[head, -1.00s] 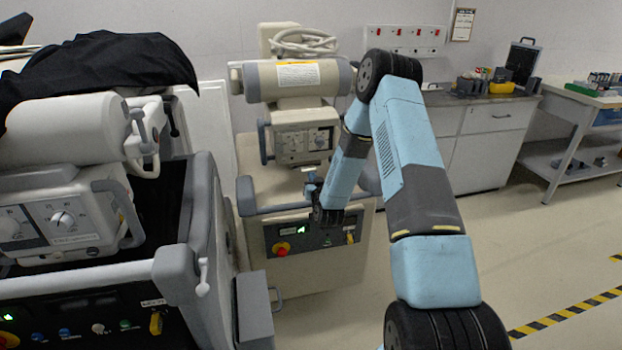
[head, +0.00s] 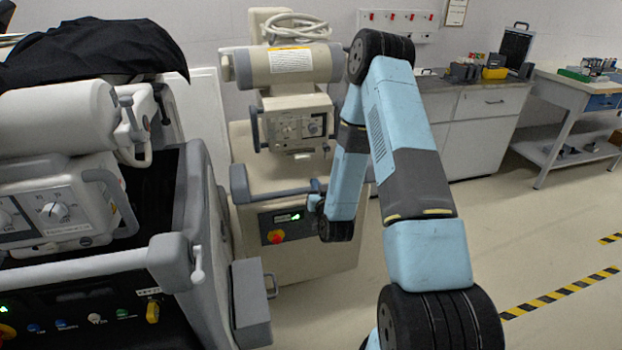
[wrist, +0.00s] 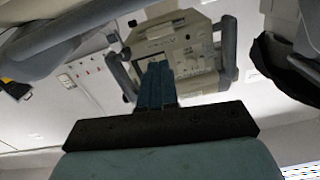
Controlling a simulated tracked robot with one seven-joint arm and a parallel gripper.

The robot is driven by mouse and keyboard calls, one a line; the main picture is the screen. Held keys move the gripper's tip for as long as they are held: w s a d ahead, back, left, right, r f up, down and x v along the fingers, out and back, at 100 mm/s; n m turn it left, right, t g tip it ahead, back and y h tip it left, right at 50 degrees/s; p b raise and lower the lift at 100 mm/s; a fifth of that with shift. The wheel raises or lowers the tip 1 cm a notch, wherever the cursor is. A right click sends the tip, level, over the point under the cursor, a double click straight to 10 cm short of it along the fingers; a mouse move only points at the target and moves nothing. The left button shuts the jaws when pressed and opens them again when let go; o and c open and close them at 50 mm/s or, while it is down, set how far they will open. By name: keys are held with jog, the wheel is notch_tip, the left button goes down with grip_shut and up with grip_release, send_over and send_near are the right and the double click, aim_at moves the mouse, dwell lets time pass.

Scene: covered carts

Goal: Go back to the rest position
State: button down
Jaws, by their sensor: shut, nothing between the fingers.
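My gripper (wrist: 157,85) shows in the wrist view as two blue fingers pressed together, with nothing between them. Behind the fingers in that view is the beige control box of a cart (wrist: 190,50), seen at a tilt. In the head view my blue and black arm rises from the lower right, bends at the top and folds down in front of the rear beige cart (head: 330,260). The gripper end in the head view (head: 313,200) is small and partly hidden by the wrist, near the cart's grey handle. I cannot tell whether it touches the cart.
A nearer cart (head: 215,220) fills the left, with a black cloth (head: 95,52) over its top. A cabinet (head: 475,130) stands along the back wall. A workbench (head: 575,90) is at the right. The floor at the right is open, with yellow-black tape (head: 560,293).

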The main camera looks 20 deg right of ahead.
jog(key=s+r+n+g, duration=0.1)
jog(key=s+r+g, duration=0.25)
jog(key=r, duration=0.85)
jog(key=s+r+n+g, duration=0.1)
jog(key=s+r+g, duration=0.25)
jog(key=r, duration=0.85)
jog(key=s+r+g, duration=0.1)
jog(key=s+r, duration=0.3)
jog(key=s, duration=0.6)
jog(key=s+r+g, duration=0.2)
jog(key=s+r, duration=0.1)
jog(key=s, duration=0.7)
jog(key=s+r+g, duration=0.2)
jog(key=s+r, duration=0.2)
jog(key=s, duration=0.5)
jog(key=shift+s+r+m, duration=0.3)
jog(key=shift+s, duration=0.1)
jog(key=shift+a, duration=0.1)
